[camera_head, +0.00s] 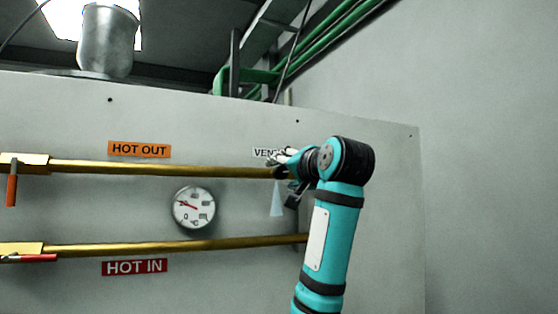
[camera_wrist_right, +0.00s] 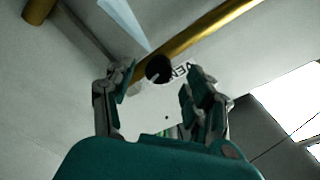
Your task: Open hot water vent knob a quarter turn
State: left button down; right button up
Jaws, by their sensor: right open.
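A small dark round knob (camera_wrist_right: 158,69) shows in the wrist view at the end of the upper brass pipe, beside the VENT label (camera_wrist_right: 182,70). My right gripper (camera_wrist_right: 156,82) is open, with one finger on each side of the knob in that view. I cannot tell whether either finger touches it. In the head view my right gripper (camera_head: 284,162) is at the right end of the upper pipe and covers the knob and part of the VENT label (camera_head: 264,153). My left gripper is not in view.
The grey panel (camera_head: 240,125) carries the upper HOT OUT pipe (camera_head: 180,169), the lower HOT IN pipe (camera_head: 180,245) and a round gauge (camera_head: 193,207) between them. A pale pointed piece (camera_head: 277,204) hangs below the upper pipe's end. The panel right of my arm is bare.

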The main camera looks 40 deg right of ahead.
aim_at(283, 172)
jog(key=p+x, duration=0.1)
jog(key=x, duration=0.2)
jog(key=shift+w+d+r, duration=0.1)
jog(key=shift+w+d, duration=0.1)
jog(key=shift+d, duration=0.05)
jog(key=shift+w+p, duration=0.3)
jog(key=shift+c, duration=0.3)
grip_shut()
